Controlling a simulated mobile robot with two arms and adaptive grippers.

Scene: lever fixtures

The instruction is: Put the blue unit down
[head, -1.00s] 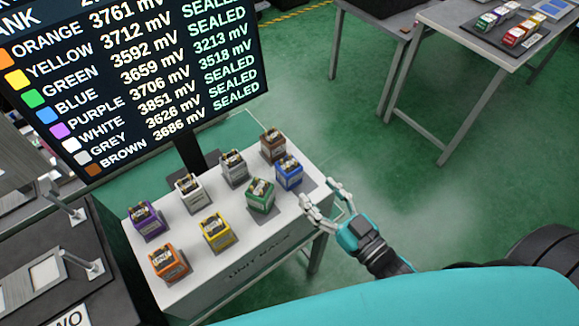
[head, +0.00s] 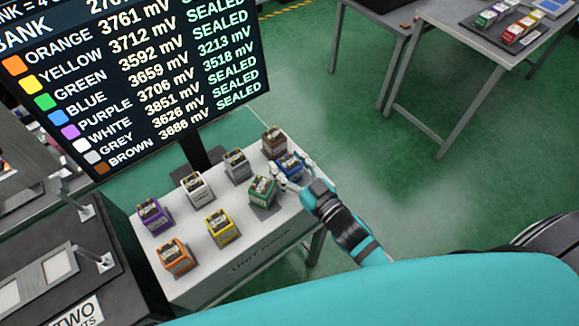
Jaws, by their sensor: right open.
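The blue unit (head: 287,164) stands upright on the white bench (head: 243,240), at its right side between the brown and green units. My right gripper (head: 286,176) is open, with its fingers at the blue unit and partly covering its near side. I cannot tell whether the fingers touch it. My left gripper is out of view.
Close by are the green unit (head: 262,190) and brown unit (head: 274,141). Grey (head: 237,165), white (head: 196,187), purple (head: 153,215), yellow (head: 222,228) and orange (head: 176,257) units share the bench. A large screen (head: 130,75) stands behind. Green floor lies open to the right.

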